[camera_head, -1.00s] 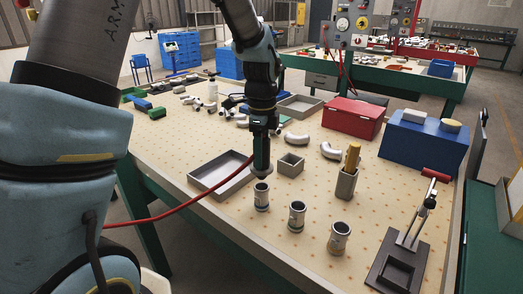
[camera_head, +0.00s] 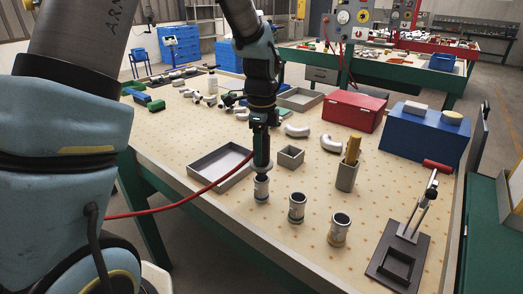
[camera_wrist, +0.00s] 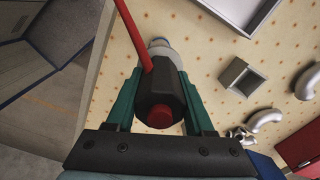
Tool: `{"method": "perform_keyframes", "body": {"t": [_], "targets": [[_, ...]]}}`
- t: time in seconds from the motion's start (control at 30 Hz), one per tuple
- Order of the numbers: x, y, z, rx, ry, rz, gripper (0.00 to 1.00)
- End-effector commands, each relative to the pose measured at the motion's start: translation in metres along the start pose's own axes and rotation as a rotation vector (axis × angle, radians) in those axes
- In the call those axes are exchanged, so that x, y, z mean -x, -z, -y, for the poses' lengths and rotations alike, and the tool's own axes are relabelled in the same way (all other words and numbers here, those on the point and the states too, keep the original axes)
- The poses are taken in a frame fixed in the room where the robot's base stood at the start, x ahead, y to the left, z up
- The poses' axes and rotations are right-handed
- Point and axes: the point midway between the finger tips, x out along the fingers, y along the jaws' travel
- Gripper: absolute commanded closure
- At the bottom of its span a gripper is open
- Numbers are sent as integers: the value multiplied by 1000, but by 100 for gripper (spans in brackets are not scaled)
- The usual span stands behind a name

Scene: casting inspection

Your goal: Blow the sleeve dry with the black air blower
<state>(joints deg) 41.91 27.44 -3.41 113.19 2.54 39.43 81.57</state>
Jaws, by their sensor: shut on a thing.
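My gripper (camera_head: 262,150) is shut on the black air blower (camera_wrist: 158,98), which has a dark faceted body, a red end and a red hose. The blower points down at the left one of three grey metal sleeves. Its pale lower end is right over the mouth of the left sleeve (camera_head: 261,189); I cannot tell whether they touch. The wrist view shows pale round metal just beyond the blower, mostly hidden by it. The middle sleeve (camera_head: 297,208) and the right sleeve (camera_head: 339,230) stand upright on the table.
The red hose (camera_head: 150,214) trails left from the blower. A shallow grey tray (camera_head: 203,180) and a small grey box (camera_head: 291,157) are near. A holder with a yellow-handled tool (camera_head: 347,176), a dark fixture with a red-handled lever (camera_head: 398,262) and a blue box (camera_head: 423,138) are right.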

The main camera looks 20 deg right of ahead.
Motion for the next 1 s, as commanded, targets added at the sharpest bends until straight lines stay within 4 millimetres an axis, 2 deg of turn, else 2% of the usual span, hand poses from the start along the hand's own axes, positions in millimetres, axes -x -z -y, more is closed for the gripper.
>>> {"method": "perform_keyframes", "body": {"t": [0.37,1.0], "targets": [[-1,0,0,0,1,0,100],[-13,0,0,0,0,0,100]]}}
